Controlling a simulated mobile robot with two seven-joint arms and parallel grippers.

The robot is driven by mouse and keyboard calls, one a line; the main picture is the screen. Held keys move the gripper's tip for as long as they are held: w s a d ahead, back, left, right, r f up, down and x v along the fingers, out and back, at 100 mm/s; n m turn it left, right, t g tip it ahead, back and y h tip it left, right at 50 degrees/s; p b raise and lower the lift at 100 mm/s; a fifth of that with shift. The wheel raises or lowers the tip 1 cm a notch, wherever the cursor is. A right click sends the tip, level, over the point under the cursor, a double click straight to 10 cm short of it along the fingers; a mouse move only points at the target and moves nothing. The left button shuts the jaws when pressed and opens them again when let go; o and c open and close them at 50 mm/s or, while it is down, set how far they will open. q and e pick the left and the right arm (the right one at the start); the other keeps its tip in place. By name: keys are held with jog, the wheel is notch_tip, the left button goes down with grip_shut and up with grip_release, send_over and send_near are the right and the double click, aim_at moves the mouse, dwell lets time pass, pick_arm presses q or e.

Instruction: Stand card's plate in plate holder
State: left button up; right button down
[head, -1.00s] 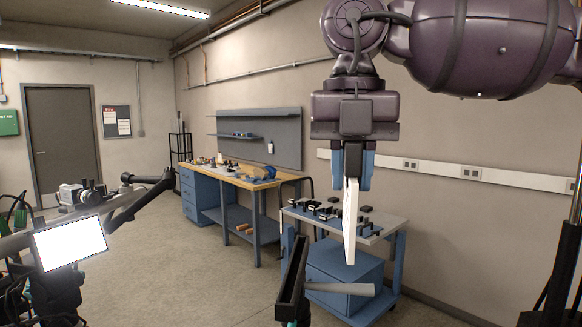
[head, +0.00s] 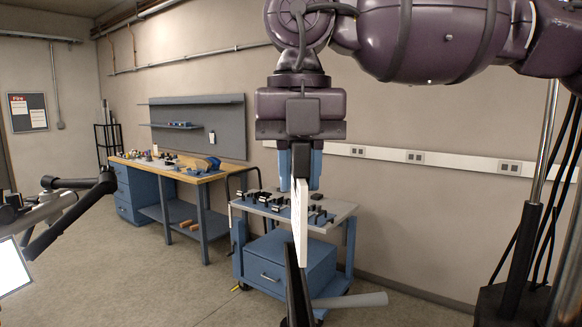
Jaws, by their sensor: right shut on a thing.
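My right gripper (head: 300,172) hangs down from above, its blue fingers shut on a thin white plate (head: 301,222). A dark, narrow, slotted bar (head: 296,292), which may be the plate holder, rises at the bottom centre. The plate's lower end overlaps the bar's top in the picture; I cannot tell whether they touch. A lit white panel (head: 12,268) is cut off at the left edge; I cannot tell whether it is the card. My left gripper is not in view.
A blue cart (head: 346,208) with several small dark items on top stands behind the plate. A wood-topped workbench (head: 203,176) is farther left. A grey rod (head: 350,300) sticks out beside the bar. Dark jointed equipment (head: 85,188) reaches in at left. Open floor lies between.

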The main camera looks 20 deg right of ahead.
aim_at(298, 211)
jog(key=shift+f+b, duration=1.25)
jog(key=shift+f, duration=1)
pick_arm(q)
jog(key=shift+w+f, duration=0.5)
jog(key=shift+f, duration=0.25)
pick_arm(e)
jog(key=shift+f, duration=0.1)
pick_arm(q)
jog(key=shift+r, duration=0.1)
pick_arm(e)
jog(key=c, duration=1.7)
grip_release()
jog(key=shift+c, duration=0.2)
grip_shut()
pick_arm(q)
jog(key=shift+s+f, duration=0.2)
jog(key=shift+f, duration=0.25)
pick_arm(e)
jog(key=shift+w+f, duration=0.1)
jog(key=shift+f, duration=0.05)
